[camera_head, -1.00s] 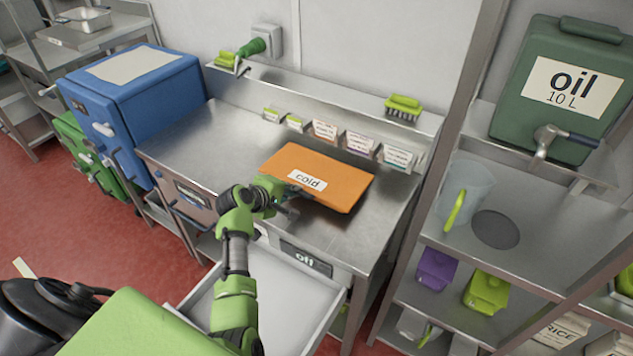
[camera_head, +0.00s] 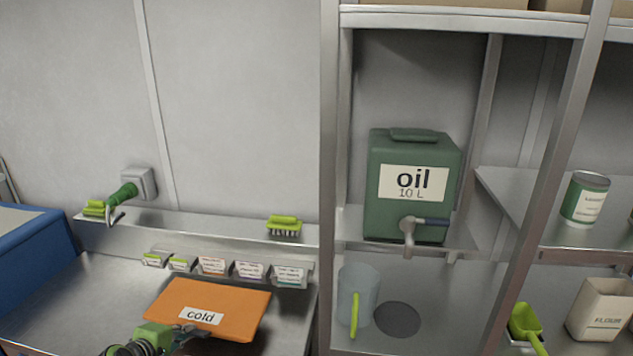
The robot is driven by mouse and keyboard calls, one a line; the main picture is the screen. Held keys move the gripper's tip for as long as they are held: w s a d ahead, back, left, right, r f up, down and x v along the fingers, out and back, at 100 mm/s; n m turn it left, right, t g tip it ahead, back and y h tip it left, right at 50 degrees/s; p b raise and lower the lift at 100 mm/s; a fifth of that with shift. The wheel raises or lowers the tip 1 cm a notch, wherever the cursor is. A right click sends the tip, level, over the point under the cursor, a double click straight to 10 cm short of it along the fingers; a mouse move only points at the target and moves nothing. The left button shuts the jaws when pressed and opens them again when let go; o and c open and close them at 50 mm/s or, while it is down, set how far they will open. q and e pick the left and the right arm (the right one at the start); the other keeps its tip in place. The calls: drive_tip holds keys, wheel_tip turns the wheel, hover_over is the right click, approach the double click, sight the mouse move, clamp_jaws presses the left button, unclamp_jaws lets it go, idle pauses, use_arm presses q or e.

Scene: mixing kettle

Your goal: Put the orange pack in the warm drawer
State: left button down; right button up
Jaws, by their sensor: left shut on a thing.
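The orange pack (camera_head: 225,309) with a white "cold" label lies on the steel counter (camera_head: 88,290) at the lower left of the head view. My left gripper (camera_head: 190,335) is at the pack's near edge, just below the label, and is shut on it. The drawers under the counter are below the picture, so the warm drawer is hidden. My right gripper is not in view.
A green oil container (camera_head: 412,185) with a tap stands on the rack to the right, above a clear jug (camera_head: 358,295). A rack post (camera_head: 329,170) stands beside the counter. Card holders (camera_head: 249,271) and a green brush (camera_head: 284,225) line the back.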

use_arm(q)
drive_tip(key=s+d+r+m+g+h+b, duration=0.1)
drive_tip(key=s+d+r+m+h+b, duration=0.3)
drive_tip(key=s+d+r+b, duration=0.4)
drive_tip(key=s+d+r+m+g+h+b, duration=0.1)
drive_tip(key=s+d+m, duration=0.4)
drive_tip(key=s+d, duration=0.5)
drive_tip(key=s+g+h+b, duration=0.1)
drive_tip(key=s+g+h, duration=0.1)
drive_tip(key=s, duration=0.1)
drive_tip(key=shift+s+d+r+m+g+h, duration=0.25)
drive_tip(key=shift+d+r+m+g+h, duration=0.05)
drive_tip(key=shift+r+m, duration=0.1)
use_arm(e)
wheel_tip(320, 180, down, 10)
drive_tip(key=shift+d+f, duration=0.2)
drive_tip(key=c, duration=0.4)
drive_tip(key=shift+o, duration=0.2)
